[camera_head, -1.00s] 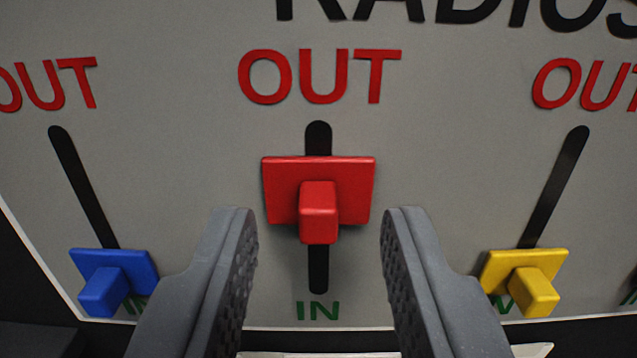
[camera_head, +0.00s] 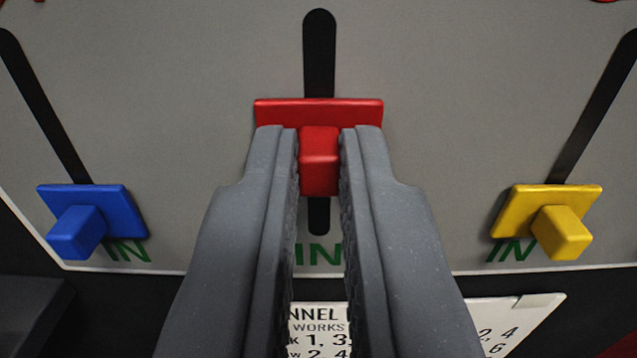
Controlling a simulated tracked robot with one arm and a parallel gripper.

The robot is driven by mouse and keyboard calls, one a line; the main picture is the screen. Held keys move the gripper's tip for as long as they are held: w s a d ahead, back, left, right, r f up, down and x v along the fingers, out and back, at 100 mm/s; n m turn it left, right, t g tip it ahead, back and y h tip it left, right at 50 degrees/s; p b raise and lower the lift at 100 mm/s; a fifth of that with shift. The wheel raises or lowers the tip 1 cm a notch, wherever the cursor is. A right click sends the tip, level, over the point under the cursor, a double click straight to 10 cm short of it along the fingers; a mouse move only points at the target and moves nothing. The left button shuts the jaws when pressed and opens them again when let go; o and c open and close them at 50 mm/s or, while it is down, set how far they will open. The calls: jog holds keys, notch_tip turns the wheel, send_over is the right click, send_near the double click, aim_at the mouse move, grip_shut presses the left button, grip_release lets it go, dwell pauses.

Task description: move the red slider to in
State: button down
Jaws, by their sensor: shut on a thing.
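The red slider (camera_head: 319,112) sits on a black vertical slot (camera_head: 319,55) in the grey panel. My gripper (camera_head: 319,150) is shut on the knob, one finger on each side. The green IN label (camera_head: 317,255) lies just below the slot's lower end, partly hidden by my fingers. The fingers also cover the lower part of the red plate.
A blue slider (camera_head: 96,215) on the left and a yellow slider (camera_head: 547,215) on the right sit at the IN ends of slanted slots. Below the panel's edge, a white card (camera_head: 515,315) with printed text lies on a dark surface.

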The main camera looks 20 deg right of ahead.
jog(key=shift+f+b, duration=0.75)
jog(key=shift+f, duration=1.15)
jog(key=c, duration=1.5)
grip_release()
jog(key=shift+s, duration=0.1)
jog(key=b+v, duration=0.2)
jog(key=v, duration=1.1)
jog(key=shift+s+a, duration=0.15)
jog(key=shift+s, duration=0.15)
